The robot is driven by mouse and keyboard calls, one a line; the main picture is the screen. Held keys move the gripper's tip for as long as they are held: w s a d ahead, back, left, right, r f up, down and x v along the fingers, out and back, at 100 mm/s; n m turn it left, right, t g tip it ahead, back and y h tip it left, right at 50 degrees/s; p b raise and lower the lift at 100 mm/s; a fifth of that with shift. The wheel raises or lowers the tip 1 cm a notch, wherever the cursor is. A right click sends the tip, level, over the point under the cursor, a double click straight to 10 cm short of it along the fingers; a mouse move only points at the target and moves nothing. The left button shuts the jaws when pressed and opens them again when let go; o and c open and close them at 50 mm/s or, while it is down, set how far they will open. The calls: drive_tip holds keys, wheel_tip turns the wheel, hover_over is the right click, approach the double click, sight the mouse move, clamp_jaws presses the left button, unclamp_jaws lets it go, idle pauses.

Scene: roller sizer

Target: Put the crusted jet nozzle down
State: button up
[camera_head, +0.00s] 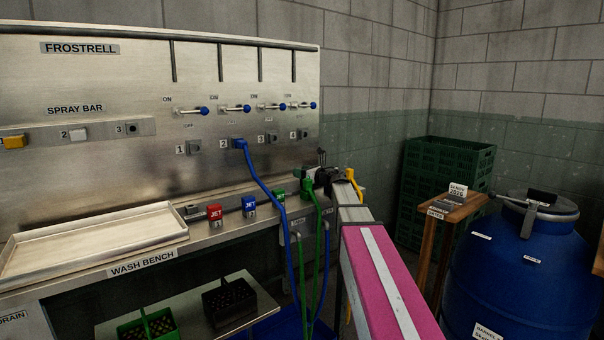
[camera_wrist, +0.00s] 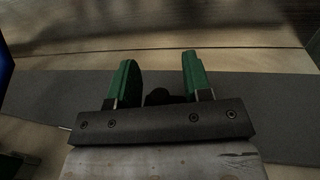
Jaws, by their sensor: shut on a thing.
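My gripper (camera_head: 313,181) is over the right end of the wash bench (camera_head: 190,247), seen partly behind my own arm. In the wrist view its two green fingers (camera_wrist: 162,88) stand apart with a small dark thing, the jet nozzle (camera_wrist: 163,97), between them near the base. My gripper is shut on it. Most of the nozzle is hidden, and I cannot make out any crust. Under the fingers the wrist view shows a grey strip (camera_wrist: 275,100) and a brownish metal surface.
Red (camera_head: 215,214), blue (camera_head: 249,206) and green (camera_head: 279,196) JET blocks line the bench's front edge. A shallow metal tray (camera_head: 95,262) lies to their left. Blue (camera_head: 262,185) and green hoses hang near my gripper. A blue barrel (camera_head: 520,260) and wooden stand (camera_head: 455,207) are at right.

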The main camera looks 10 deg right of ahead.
drive_tip(key=shift+f, duration=0.15)
drive_tip(key=o, duration=1)
drive_tip(key=shift+s+d, duration=0.15)
drive_tip(key=shift+s, duration=0.1)
drive_tip(key=v, duration=1.1)
drive_tip(key=shift+s+d, duration=0.1)
drive_tip(key=shift+d, duration=0.1)
